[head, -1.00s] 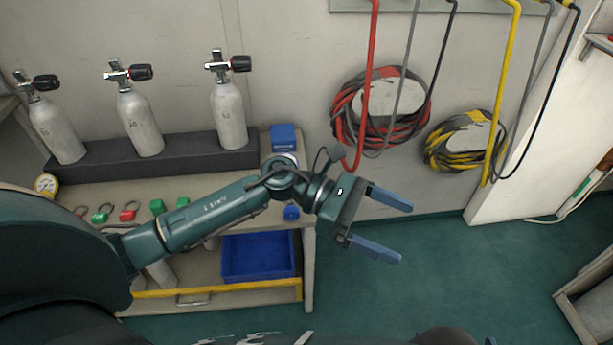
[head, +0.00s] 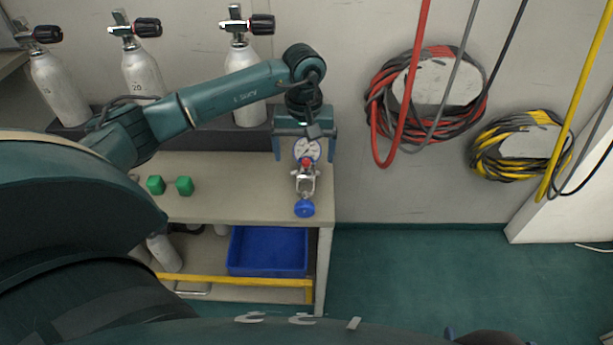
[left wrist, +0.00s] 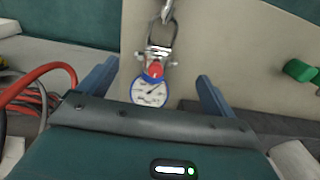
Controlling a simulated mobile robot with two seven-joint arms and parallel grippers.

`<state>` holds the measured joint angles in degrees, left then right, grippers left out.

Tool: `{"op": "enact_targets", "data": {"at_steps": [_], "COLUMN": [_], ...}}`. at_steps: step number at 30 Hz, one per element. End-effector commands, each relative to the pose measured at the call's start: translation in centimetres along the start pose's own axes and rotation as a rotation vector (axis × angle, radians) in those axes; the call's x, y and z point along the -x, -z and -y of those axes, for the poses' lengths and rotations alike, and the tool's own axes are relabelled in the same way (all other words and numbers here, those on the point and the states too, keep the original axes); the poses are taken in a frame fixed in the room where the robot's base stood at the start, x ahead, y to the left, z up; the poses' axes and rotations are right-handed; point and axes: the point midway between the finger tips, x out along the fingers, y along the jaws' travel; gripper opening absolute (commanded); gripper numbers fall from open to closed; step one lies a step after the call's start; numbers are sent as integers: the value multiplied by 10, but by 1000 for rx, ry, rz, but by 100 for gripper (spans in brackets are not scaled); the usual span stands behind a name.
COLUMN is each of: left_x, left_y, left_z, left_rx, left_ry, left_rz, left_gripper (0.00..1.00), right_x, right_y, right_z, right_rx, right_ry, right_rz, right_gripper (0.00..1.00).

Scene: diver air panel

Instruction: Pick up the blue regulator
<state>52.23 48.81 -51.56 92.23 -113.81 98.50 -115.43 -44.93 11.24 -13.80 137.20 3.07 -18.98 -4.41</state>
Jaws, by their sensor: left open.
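The blue regulator (head: 306,182) lies on the bench top near its right end, with a white-faced gauge, a red part, a metal yoke and a blue knob. In the left wrist view the regulator's blue-rimmed gauge (left wrist: 150,92) shows between the fingers, with the red part and yoke beyond it. My left gripper (head: 304,157) is open above the gauge end, one finger to each side. In the left wrist view my left gripper (left wrist: 158,72) shows gaps between both fingers and the regulator. I cannot tell its exact height. My right gripper is not in view.
Several silver cylinders (head: 58,88) stand in a dark rack behind the bench (head: 235,192). Green blocks (head: 185,186) lie to the left. A blue bin (head: 268,250) sits on the lower shelf. Red-grey (head: 430,85) and yellow-grey hose coils (head: 520,145) hang at right.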

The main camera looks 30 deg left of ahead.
Motion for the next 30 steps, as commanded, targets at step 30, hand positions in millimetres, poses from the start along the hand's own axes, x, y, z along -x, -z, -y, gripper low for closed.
{"op": "enact_targets", "data": {"at_steps": [30], "left_x": [-59], "left_y": [3], "left_z": [-4], "left_rx": [0], "left_ry": [-2], "left_rz": [0], "left_gripper": [73], "right_x": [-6], "right_y": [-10], "right_z": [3], "right_rx": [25], "right_ry": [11], "right_rz": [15], "right_gripper": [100]}}
